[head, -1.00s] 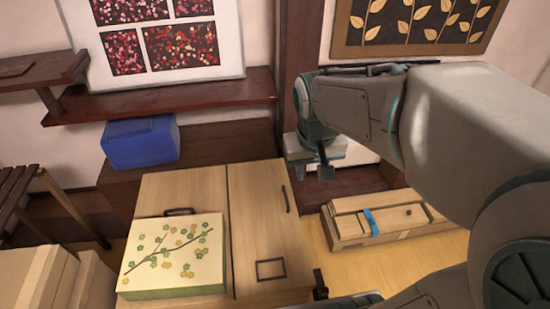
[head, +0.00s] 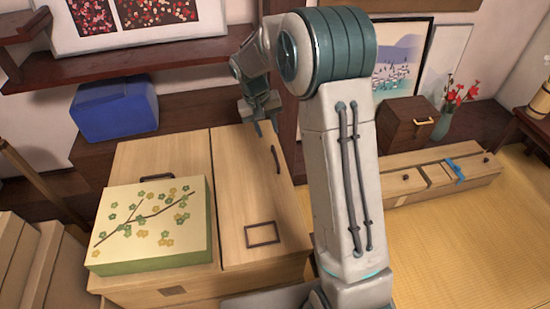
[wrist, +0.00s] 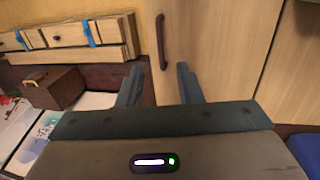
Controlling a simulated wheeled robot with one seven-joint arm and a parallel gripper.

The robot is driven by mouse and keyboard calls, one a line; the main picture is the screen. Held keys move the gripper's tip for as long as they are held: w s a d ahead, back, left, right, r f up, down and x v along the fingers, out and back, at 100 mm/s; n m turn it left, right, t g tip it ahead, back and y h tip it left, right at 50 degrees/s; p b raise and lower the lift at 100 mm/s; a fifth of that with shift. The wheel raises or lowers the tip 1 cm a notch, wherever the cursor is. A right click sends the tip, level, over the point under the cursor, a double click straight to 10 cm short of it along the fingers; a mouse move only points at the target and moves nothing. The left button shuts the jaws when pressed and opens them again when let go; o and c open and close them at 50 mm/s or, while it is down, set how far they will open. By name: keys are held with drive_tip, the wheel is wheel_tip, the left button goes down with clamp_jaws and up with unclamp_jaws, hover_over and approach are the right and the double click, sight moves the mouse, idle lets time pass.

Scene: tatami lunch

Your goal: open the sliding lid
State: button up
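The wooden chest (head: 165,290) has a top made of two pale panels. The right panel (head: 245,190) bears a dark bar handle (head: 276,159) near its right edge and a dark square outline. I cannot tell for sure which panel is the sliding lid. My gripper (head: 262,122) is over the far end of the right panel, open and empty. In the wrist view, the handle (wrist: 161,42) appears ahead of and between the open fingers (wrist: 158,82), apart from them.
A blue box (head: 114,108) stands behind the chest. A long wooden box with a blue strap (head: 454,168) lies on the tatami at right. A brown box (head: 406,122) and a flower vase stand behind it. The tatami (head: 470,245) at right front is clear.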

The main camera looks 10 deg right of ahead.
sight(277, 159)
drive_tip(key=d+f, duration=0.1)
drive_tip(key=f, duration=0.3)
drive_tip(key=f+b, duration=0.1)
drive_tip(key=f, duration=0.3)
drive_tip(key=d+f+b, duration=0.1)
drive_tip(key=f, duration=0.3)
drive_tip(key=shift+d+f, duration=0.3)
drive_tip(key=shift+c, duration=0.2)
clamp_jaws()
